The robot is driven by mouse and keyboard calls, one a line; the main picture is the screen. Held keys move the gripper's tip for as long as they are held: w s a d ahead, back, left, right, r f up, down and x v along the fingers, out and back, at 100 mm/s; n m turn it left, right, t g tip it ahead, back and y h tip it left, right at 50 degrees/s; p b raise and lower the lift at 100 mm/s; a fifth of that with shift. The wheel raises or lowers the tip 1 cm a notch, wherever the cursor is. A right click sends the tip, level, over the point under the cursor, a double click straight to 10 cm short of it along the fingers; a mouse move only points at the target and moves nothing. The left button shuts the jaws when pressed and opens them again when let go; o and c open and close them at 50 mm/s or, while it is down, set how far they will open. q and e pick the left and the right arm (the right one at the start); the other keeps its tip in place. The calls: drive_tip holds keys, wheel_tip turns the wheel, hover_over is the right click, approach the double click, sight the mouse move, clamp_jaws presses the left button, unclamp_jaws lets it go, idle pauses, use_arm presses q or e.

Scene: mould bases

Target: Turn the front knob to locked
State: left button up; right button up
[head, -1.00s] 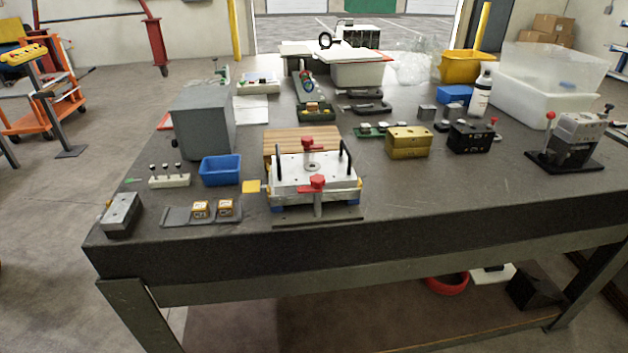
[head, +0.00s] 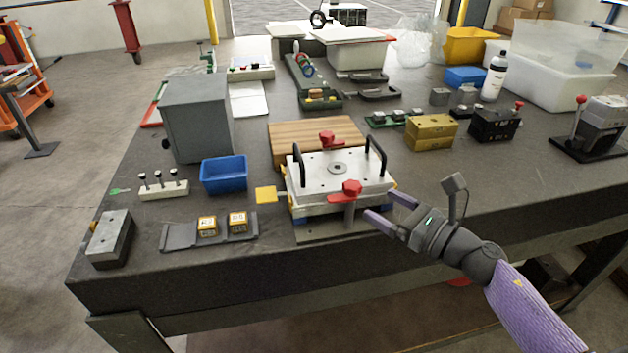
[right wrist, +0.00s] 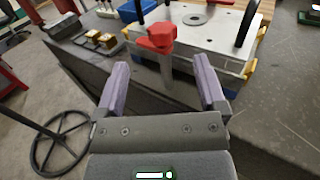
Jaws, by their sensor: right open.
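The mould base (head: 312,177) is a silver-white plate block with two black handles, standing near the table's front edge. The front knob (head: 351,188) is red, with a red arm pointing left, on a grey post at the block's front side. A second red knob (head: 327,138) sits at the block's back. My right gripper (head: 378,212) is open and empty, just right of the front knob and a little apart from it. In the right wrist view the front knob (right wrist: 161,36) stands ahead, between the lines of the open fingers (right wrist: 155,85). My left gripper is not in view.
A yellow tab (head: 266,194) sticks out at the mould's left. A blue bin (head: 223,175), a grey tray (head: 180,237) with two gold blocks and a wooden board (head: 290,137) stand near. A gold block (head: 430,132) is behind right.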

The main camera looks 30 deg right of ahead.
sight(360, 192)
drive_tip(key=x, duration=0.8)
drive_tip(key=shift+w+d+f, duration=0.1)
drive_tip(key=shift+c, duration=0.3)
clamp_jaws()
